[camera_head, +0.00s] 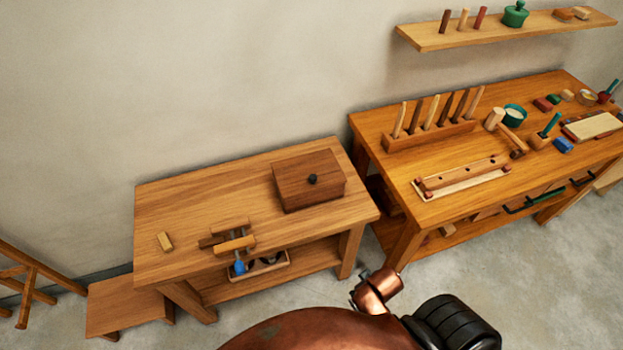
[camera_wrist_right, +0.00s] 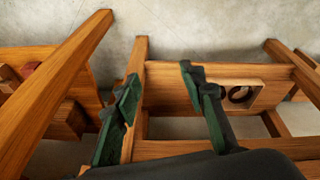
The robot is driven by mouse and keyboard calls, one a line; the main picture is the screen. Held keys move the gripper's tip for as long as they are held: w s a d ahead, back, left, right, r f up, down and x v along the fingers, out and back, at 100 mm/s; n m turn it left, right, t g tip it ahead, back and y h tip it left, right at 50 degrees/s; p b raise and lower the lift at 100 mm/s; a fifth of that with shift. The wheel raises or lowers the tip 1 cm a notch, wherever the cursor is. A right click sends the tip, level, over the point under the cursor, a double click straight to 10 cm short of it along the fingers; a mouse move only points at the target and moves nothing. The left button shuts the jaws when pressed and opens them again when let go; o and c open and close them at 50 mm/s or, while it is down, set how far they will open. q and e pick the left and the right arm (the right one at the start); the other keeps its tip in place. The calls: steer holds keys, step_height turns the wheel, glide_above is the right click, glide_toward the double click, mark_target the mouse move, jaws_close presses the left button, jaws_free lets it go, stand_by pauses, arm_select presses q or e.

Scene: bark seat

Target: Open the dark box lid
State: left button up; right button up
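The dark wooden box (camera_head: 298,203) sits at the back right of the smaller table (camera_head: 180,212). Its dark lid (camera_head: 297,172) lies flat and closed on it, with a round black knob (camera_head: 313,179) near the middle. My right gripper (camera_wrist_right: 162,82) shows in the right wrist view with its two green-padded fingers apart and nothing between them. It faces table legs and a low shelf; the box is not visible there. Neither gripper shows in the head view, and my left gripper is in no view.
The larger bench (camera_head: 400,168) on the right holds several tools. A low stool (camera_head: 118,301) stands at the left.

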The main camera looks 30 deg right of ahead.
step_height(320, 180, up, 4)
steer(key=w+t, duration=0.2)
steer(key=w, duration=0.1)
steer(key=n+t+y, duration=0.1)
steer(key=t+y, duration=0.2)
steer(key=t, duration=0.6)
glide_toward(316, 180)
steer(key=a+f, duration=0.1)
steer(key=f, duration=0.2)
steer(key=a+f, duration=0.2)
steer(key=f, duration=0.1)
steer(key=a+f, duration=0.1)
steer(key=f, duration=0.2)
steer(key=shift+s+a+f, duration=0.15)
steer(key=shift+s+a, duration=0.05)
steer(key=shift+s, duration=0.15)
steer(key=w+d+r+t, duration=0.1)
steer(key=r, duration=0.1)
steer(key=w+d+r+t, duration=0.1)
steer(key=r, duration=0.1)
steer(key=w+d+r+t+h, duration=0.1)
steer(key=w+r+t, duration=0.1)
steer(key=shift+m, duration=0.3)
steer(key=shift+w+d+r+b, duration=0.1)
steer(key=shift+w+r+b, duration=0.1)
steer(key=shift+w+b, duration=0.15)
steer(key=w, duration=0.7)
steer(key=shift+a+f, duration=0.1)
steer(key=shift+a, duration=0.2)
steer(key=shift+s, duration=0.1)
